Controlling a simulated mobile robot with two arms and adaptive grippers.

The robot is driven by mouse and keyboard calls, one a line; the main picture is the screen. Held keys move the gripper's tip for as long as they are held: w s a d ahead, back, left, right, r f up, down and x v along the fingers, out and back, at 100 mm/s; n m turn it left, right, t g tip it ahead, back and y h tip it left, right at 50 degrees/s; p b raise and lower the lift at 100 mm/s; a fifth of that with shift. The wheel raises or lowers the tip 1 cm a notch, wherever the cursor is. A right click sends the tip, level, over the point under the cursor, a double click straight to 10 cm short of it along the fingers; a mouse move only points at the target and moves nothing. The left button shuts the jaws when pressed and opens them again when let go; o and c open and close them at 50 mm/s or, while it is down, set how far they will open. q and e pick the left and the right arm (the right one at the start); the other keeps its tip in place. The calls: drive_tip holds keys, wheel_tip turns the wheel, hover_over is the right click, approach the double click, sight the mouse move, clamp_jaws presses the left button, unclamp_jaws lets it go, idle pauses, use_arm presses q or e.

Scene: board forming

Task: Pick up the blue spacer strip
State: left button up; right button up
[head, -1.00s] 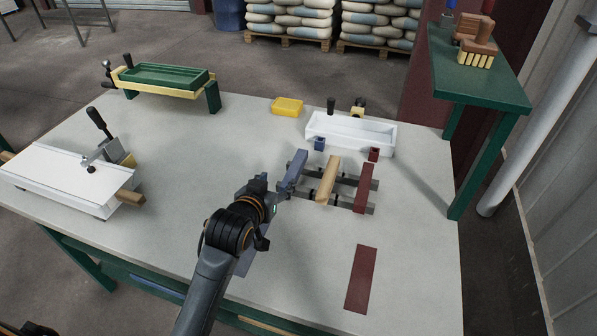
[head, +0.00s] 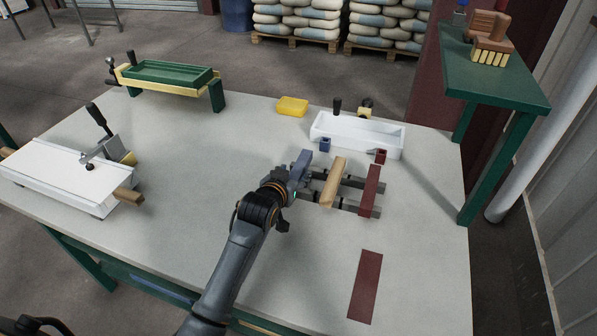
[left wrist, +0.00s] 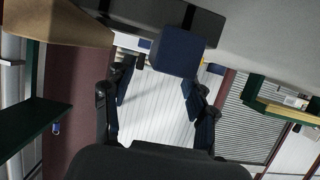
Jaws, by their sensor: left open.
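The blue spacer strip (head: 301,166) lies across the left end of two dark grey rails (head: 347,210), left of a pale wooden strip (head: 333,182) and a dark red strip (head: 370,190). My left gripper (head: 290,186) is at the near end of the blue strip, and its fingers are partly hidden by my arm. In the left wrist view my left gripper (left wrist: 155,85) is open, with the squared end of the blue strip (left wrist: 178,52) just beyond the fingers, nearer the right one. I cannot tell whether they touch.
A flat red patch (head: 365,286) lies at front right. A white board fixture (head: 60,180) stands at left. The table's middle left is clear.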

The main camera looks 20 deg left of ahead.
sight(297, 170)
use_arm(q)
drive_tip(key=x, duration=0.5)
drive_tip(key=shift+s+f+p, duration=0.1)
drive_tip(key=shift+p, duration=0.2)
clamp_jaws()
